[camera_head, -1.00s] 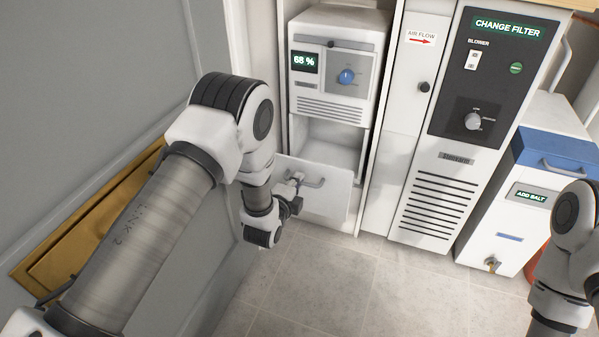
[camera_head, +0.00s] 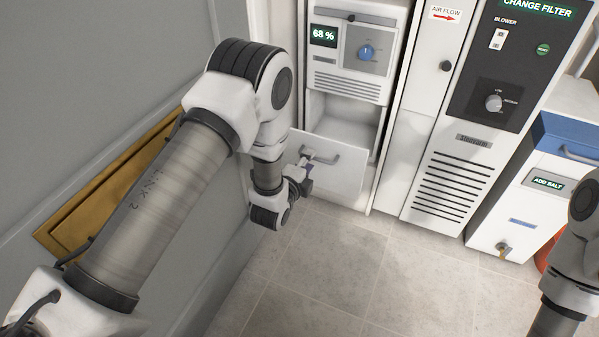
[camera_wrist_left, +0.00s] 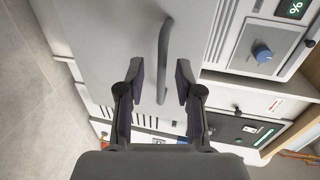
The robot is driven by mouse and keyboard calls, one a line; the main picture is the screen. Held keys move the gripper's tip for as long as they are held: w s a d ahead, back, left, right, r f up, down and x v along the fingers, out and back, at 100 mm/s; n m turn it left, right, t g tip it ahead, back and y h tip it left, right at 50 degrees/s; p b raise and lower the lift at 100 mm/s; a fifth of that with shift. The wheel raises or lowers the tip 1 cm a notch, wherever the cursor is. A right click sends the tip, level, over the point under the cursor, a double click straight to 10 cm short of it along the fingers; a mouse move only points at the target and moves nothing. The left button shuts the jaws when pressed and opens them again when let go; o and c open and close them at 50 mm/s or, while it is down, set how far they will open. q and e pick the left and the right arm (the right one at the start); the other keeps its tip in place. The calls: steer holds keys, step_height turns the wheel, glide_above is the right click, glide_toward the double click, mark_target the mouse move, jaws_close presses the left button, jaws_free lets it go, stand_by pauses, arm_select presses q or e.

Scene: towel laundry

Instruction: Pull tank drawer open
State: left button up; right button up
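The tank drawer (camera_head: 335,178) is a white front with a grey bar handle (camera_head: 324,155), low in the humidity unit that reads 68 %. It stands out from the unit, with an open space showing behind it. My left gripper (camera_head: 309,160) is at the left part of the handle. In the left wrist view, the handle (camera_wrist_left: 165,50) runs between the two fingertips of the open left gripper (camera_wrist_left: 160,82), with visible gaps on both sides. My right arm shows at the right edge of the head view, but its gripper is out of frame.
The humidity unit (camera_head: 348,75) has a blue knob. To its right stand a dark-panelled filter cabinet (camera_head: 452,170) and a white salt tank (camera_head: 508,215) with a blue lid. A grey wall with a brass-coloured panel (camera_head: 70,222) is on the left. The tiled floor (camera_head: 330,265) in front is clear.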

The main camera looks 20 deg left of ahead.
arm_select(q)
steer(key=v, duration=1)
steer(key=s+a+f+n+g, duration=0.3)
steer(key=s+f+n+g, duration=0.45)
steer(key=s+f, duration=0.8)
steer(key=s+f+n+g, duration=0.4)
steer(key=s+n+g, duration=0.5)
steer(key=s, duration=0.4)
step_height(320, 180, up, 38)
steer(key=n+p, duration=0.2)
steer(key=p, duration=3.6)
steer(key=shift+t+y, duration=0.3)
steer(key=shift+t, duration=0.15)
